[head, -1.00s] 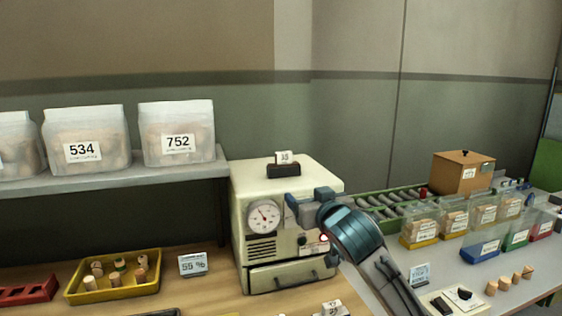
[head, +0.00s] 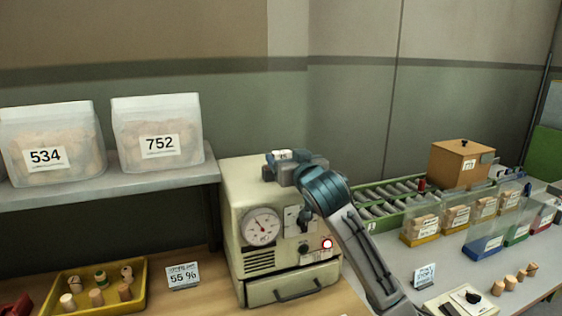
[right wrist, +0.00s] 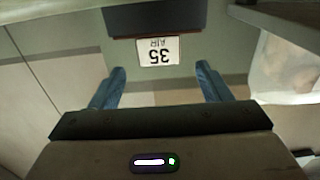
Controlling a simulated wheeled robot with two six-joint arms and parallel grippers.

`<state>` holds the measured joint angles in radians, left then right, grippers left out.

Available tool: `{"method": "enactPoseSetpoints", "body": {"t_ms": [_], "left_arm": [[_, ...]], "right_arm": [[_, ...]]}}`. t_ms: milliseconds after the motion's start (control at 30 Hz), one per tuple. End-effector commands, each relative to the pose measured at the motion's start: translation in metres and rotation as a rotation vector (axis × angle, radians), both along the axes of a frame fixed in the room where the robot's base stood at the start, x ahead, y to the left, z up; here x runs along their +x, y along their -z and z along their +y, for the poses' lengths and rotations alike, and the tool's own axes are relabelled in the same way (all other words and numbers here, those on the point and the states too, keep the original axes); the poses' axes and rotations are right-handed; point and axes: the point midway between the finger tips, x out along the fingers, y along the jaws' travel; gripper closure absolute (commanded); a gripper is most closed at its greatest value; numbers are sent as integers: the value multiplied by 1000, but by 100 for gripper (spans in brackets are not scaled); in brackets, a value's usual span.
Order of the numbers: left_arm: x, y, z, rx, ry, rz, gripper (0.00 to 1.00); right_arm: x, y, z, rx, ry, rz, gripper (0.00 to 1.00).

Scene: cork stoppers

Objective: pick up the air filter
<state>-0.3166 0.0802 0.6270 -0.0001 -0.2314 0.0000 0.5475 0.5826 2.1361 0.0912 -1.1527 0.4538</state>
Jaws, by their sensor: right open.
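The air filter is a dark block with a white tag on top of the cream machine (head: 262,190). In the right wrist view its dark body (right wrist: 155,20) and its tag reading "35 AIR" (right wrist: 158,51) are ahead of my right gripper (right wrist: 162,84). The two blue fingers are open and spread wider than the tag, with nothing between them. In the head view my right gripper is at the machine's top, in front of the filter. It hides most of the dark block, and the white tag (head: 281,155) shows just above it. My left gripper is not in view.
The machine's front has a gauge (head: 262,225) and a drawer handle (head: 299,292). A shelf with cork bags (head: 158,150) stands left of it. A yellow tray (head: 142,280) of corks is lower left. A roller conveyor (head: 392,200) and a wooden box (head: 460,168) are right.

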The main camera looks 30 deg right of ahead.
Motion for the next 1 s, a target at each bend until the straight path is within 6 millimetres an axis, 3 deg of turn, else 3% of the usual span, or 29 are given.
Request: {"method": "enactPoseSetpoints", "body": {"t_ms": [300,600,633,867,1000], "left_arm": [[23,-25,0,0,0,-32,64],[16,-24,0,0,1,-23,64],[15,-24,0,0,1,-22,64],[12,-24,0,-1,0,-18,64],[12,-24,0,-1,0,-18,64]], "right_arm": [[42,-2,-10,2,0,1,29],[49,0,-11,-1,-1,0,29],[49,0,-11,-1,-1,0,31],[48,0,-11,-1,-1,0,76],[48,0,-11,-1,-1,0,77]]}}
